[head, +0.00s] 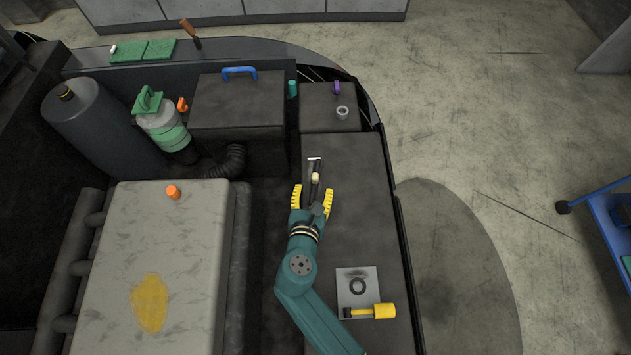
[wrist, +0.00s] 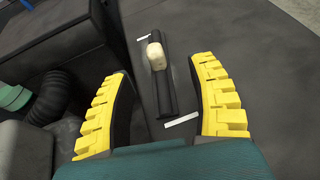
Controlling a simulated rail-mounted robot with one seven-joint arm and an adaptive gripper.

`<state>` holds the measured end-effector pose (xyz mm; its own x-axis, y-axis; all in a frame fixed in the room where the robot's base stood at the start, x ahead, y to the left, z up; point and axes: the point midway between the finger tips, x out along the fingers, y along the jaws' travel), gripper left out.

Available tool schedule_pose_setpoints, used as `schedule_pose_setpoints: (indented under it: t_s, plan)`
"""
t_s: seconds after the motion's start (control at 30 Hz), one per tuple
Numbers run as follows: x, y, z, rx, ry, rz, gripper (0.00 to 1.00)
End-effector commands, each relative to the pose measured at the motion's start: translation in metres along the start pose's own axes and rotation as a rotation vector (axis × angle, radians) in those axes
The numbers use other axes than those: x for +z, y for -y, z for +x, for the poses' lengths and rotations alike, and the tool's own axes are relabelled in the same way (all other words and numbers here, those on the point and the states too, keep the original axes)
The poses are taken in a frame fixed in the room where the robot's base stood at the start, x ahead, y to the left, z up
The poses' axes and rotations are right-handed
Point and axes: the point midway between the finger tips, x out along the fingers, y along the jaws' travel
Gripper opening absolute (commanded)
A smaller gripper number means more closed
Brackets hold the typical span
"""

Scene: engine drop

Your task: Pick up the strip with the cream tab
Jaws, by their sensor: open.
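The strip (wrist: 165,98) is a dark bar with a cream tab (wrist: 155,56) on it, lying on a dark flat surface. In the head view the strip (head: 318,167) and the cream tab (head: 315,177) show just ahead of my gripper (head: 312,196). My gripper (wrist: 160,105) is open, with its yellow fingers on either side of the strip's near part in the wrist view. Neither finger visibly touches the strip. White marks lie by its two ends. Whether the fingers are down at the strip's height I cannot tell.
A dark box with a blue handle (head: 240,72) stands behind to the left. A smaller box (head: 325,112) with a ring (head: 343,112) is behind. A grey plate (head: 352,283) with a yellow-headed tool (head: 383,311) lies at front right. The dark surface right of my gripper is clear.

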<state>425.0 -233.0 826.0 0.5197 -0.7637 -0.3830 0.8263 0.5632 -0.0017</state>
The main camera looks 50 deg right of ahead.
Motion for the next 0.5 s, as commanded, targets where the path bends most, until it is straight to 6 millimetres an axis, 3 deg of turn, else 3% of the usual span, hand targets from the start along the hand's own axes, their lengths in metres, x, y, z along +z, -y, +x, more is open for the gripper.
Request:
schedule_pose_setpoints:
  t_s: [0.4,0.5]
  plan:
    - [-0.001,-0.003,0.061,-0.001,0.001,0.002,0.59]
    - [0.001,-0.003,0.068,0.000,0.001,0.002,0.59]
